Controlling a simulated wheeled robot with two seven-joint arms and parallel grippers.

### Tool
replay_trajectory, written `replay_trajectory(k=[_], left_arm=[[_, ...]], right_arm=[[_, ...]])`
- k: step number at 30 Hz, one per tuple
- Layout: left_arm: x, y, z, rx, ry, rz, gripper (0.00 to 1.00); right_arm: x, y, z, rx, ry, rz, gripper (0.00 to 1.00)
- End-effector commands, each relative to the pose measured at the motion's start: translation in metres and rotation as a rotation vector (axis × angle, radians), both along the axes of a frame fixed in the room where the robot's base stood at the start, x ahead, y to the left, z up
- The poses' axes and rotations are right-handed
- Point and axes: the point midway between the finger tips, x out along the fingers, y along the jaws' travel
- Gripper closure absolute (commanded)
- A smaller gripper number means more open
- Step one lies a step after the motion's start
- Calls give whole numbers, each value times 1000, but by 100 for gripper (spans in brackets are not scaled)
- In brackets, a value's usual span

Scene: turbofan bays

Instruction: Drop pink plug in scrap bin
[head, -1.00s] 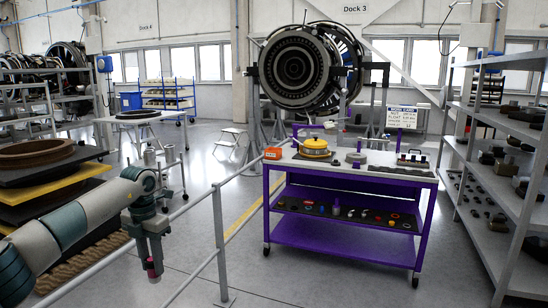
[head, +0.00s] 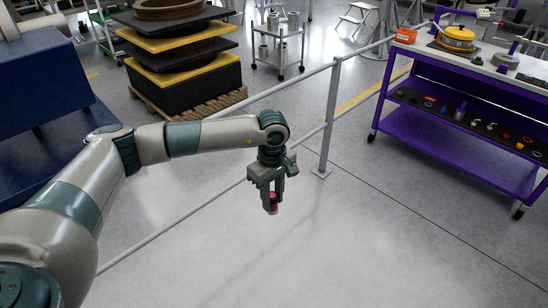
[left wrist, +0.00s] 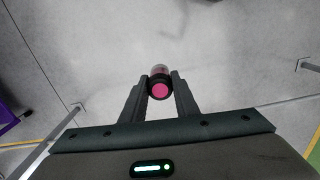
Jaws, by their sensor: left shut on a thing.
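My left gripper (head: 271,205) hangs pointing down over bare floor, left of the railing post. It is shut on the pink plug (head: 272,197), a small dark piece with a pink face. In the left wrist view the pink plug (left wrist: 159,90) sits between the two fingertips, its round pink end facing the camera. Nothing touches it except the fingers. No scrap bin can be made out in these frames. My right gripper is not in view.
A grey railing (head: 328,118) runs beside and behind my left arm. A purple workbench (head: 459,138) with small parts stands at the right. Stacked black and yellow slabs (head: 183,62) stand on a pallet at the back left. A small cart (head: 277,57) stands behind the railing. The floor in front is clear.

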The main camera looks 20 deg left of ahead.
Motion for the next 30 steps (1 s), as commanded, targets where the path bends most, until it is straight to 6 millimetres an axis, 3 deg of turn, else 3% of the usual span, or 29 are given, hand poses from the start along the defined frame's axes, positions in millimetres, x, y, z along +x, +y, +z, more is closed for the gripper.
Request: replay_trajectory(k=[1,6,12,18,30], left_arm=[[-24,-7,-12,-1,6,-141,97],[-94,-30,-35,-3,1,-601,97],[-158,-46,-46,-2,1,-980,97],[-183,-52,-48,-1,-1,-1129,97],[-184,-53,-48,0,-2,-1138,97]], right_arm=[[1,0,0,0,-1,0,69],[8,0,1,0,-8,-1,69],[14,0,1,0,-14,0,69],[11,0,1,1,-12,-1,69],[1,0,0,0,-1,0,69]])
